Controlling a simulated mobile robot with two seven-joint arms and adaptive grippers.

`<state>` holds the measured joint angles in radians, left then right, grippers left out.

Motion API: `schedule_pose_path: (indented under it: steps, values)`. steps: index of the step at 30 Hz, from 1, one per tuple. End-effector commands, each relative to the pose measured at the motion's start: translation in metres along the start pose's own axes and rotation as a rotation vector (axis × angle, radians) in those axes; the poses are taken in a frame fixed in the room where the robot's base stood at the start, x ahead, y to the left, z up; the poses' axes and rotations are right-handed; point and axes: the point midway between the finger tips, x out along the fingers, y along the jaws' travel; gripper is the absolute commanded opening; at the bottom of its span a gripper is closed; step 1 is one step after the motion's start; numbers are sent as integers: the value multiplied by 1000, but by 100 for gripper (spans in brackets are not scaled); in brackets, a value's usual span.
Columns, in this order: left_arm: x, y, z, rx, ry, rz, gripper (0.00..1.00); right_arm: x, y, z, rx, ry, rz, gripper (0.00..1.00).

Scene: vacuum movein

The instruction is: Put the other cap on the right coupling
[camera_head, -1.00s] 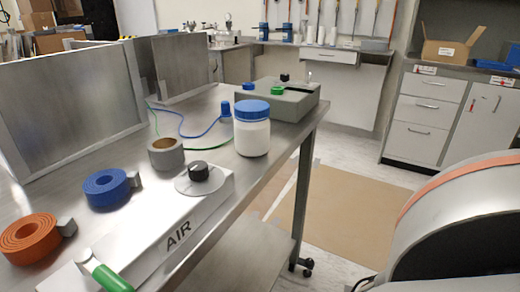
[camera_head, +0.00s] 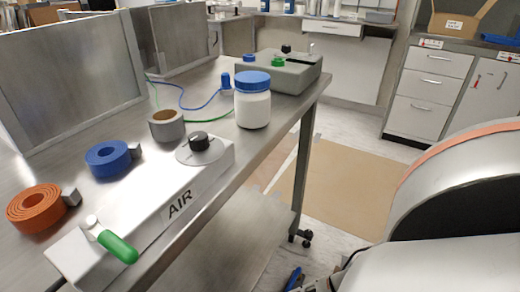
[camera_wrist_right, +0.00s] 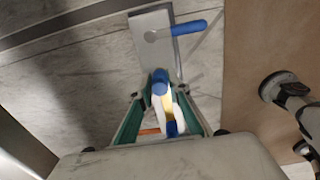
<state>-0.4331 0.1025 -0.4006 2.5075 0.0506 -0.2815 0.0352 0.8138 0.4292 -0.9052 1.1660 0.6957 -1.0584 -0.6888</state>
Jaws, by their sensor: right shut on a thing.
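My right gripper (camera_wrist_right: 160,100) shows in the right wrist view, its teal fingers closed around a small blue piece (camera_wrist_right: 160,82), seemingly a cap. White, yellow and blue parts show between the fingers below it; I cannot tell what they are. Beyond the fingertips is a grey plate (camera_wrist_right: 146,22) with a blue lever (camera_wrist_right: 188,27). In the head view a grey box (camera_head: 292,80) at the table's far end carries a blue round piece (camera_head: 249,58) and a green one (camera_head: 278,62); I cannot tell whether these are caps or couplings. My left gripper is out of view.
Floor right of the table is partly clear.

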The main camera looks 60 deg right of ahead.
Motion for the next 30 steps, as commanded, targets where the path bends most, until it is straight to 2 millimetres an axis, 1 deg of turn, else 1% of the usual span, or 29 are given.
schedule_pose_path:
  steps: [12,13,14,15,22,23,24,25,30]
  values:
    - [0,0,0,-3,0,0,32,2,-2,0,0,-1,-3,8]
    - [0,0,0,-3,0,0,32,2,-2,0,0,-1,-3,25]
    - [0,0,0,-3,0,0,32,2,-2,0,0,-1,-3,32]
    - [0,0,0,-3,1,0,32,2,-2,0,0,-1,-3,36]
    - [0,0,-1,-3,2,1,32,1,-1,0,0,-1,-2,36]
    - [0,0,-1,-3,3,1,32,1,-1,0,0,-1,-2,42]
    - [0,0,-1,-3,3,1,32,1,-1,0,0,-1,-2,51]
    - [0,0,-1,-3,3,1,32,1,-1,0,0,-1,-1,53]
    - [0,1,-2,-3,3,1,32,1,-1,0,0,0,-1,53]
